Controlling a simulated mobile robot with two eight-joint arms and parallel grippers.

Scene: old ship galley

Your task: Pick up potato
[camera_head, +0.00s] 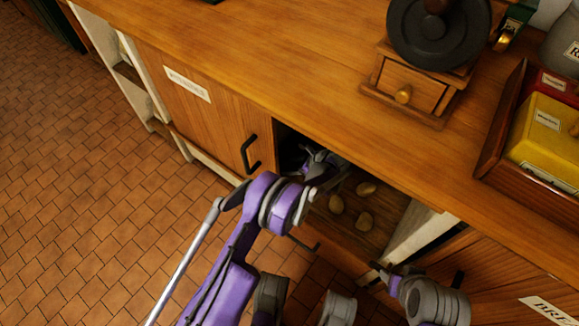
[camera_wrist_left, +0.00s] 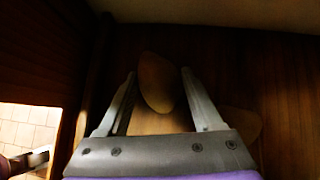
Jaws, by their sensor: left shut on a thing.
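Several brown potatoes lie on the wooden bottom of an open drawer or shelf under the counter. In the head view one potato (camera_head: 336,204), a second potato (camera_head: 364,220) and a third potato (camera_head: 367,188) show. My left gripper (camera_head: 322,162) reaches into the dark opening, its fingers partly hidden by my arm. In the left wrist view my left gripper (camera_wrist_left: 158,72) is shut on a potato (camera_wrist_left: 156,88) between its fingers. Another potato (camera_wrist_left: 242,124) shows partly behind the gripper body. My right gripper (camera_head: 386,276) is at lower right; its jaws are unclear.
The wooden counter (camera_head: 300,75) overhangs the opening. A cupboard door (camera_head: 215,115) with a black handle is to the left. A coffee grinder (camera_head: 405,90) and a wooden tray (camera_head: 500,130) with boxes stand on the counter. The tiled floor (camera_head: 85,215) is clear at left.

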